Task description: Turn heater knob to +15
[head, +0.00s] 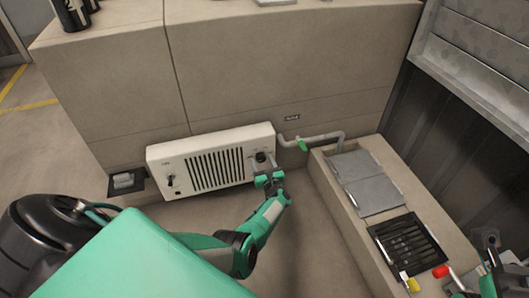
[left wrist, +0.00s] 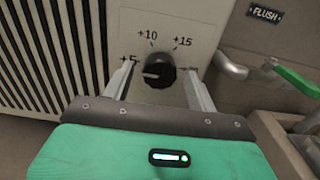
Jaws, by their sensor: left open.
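The black round heater knob (left wrist: 158,72) sits on the white heater panel under printed marks +5, +10 and +15. Its white pointer line points left, toward +5. The heater (head: 212,160) is a white box with a dark grille on the low wall; the knob is at its right end (head: 261,157). My left gripper (head: 266,174) is in front of the knob, open, with one finger on each side of it in the left wrist view. Whether the fingers touch it is unclear. Part of my right gripper (head: 489,244) shows at the lower right edge; its jaws are unclear.
Right of the heater is a grey pipe with a green handle (head: 302,145), below a FLUSH label (left wrist: 266,14). A raised ledge with grey lids (head: 365,182) and a black grate (head: 408,240) stands at right.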

